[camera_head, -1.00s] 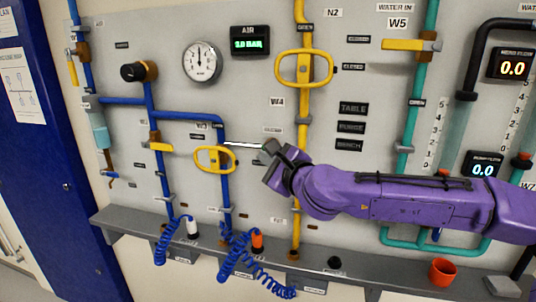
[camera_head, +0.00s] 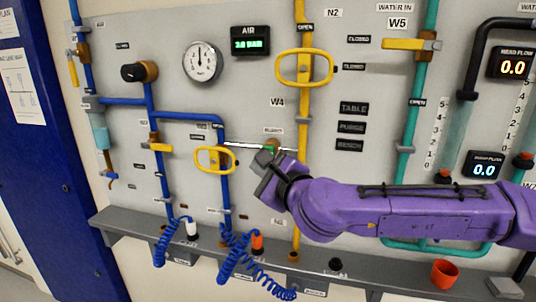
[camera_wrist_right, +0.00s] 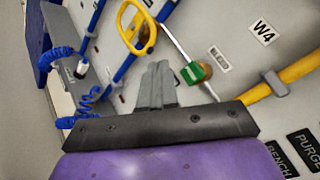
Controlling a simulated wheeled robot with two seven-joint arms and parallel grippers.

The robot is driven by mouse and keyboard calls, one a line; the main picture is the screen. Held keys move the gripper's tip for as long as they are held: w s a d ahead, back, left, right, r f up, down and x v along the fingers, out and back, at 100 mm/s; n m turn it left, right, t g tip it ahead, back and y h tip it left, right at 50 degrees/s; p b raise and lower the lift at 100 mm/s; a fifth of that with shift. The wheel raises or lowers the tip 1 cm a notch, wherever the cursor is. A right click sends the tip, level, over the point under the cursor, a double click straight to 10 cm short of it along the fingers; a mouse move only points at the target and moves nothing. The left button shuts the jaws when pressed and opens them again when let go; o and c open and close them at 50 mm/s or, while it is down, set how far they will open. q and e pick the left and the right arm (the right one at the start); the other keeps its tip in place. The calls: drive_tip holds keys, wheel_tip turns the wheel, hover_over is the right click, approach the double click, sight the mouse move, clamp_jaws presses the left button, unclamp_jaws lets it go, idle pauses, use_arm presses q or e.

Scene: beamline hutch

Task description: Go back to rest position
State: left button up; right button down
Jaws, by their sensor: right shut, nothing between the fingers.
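My right gripper (camera_head: 264,160) is in front of the grey panel (camera_head: 400,75), just below a small green and brass fitting (camera_head: 271,147) with a thin pale rod through it. In the right wrist view my right gripper's fingers (camera_wrist_right: 158,75) are together with nothing between them. There the green fitting (camera_wrist_right: 195,73) lies to the right of the fingers, apart from them in the picture. My purple right arm reaches in from the right. My left gripper is not in view.
A yellow oval handle (camera_head: 214,159) is left of the gripper, and another (camera_head: 304,68) is above right on the yellow pipe. A grey ledge (camera_head: 205,240) below carries coiled blue hoses (camera_head: 236,258) and a red cup (camera_head: 444,273). A blue cabinet (camera_head: 45,160) is at the left.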

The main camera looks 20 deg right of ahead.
idle(0.3)
drive_tip(key=s+d+f+n+g+h, duration=0.1)
drive_tip(key=s+f+n+g, duration=0.15)
drive_tip(key=f, duration=0.95)
drive_tip(key=s+d+f+n+g+h, duration=0.1)
drive_tip(key=s+f+n+g+h, duration=0.2)
drive_tip(key=f, duration=1)
drive_tip(key=s+d+f+n+g, duration=0.1)
drive_tip(key=s+f+n+g, duration=0.3)
drive_tip(key=f, duration=0.8)
drive_tip(key=s+d+f+n+g+h, duration=0.1)
drive_tip(key=s+d+f+n+g, duration=0.1)
drive_tip(key=s+d+f, duration=0.3)
drive_tip(key=s+d+f+n+g+h, duration=0.2)
drive_tip(key=s+d+f+n, duration=0.3)
drive_tip(key=s+f, duration=0.7)
drive_tip(key=s, duration=0.8)
drive_tip(key=shift+d+f, duration=0.35)
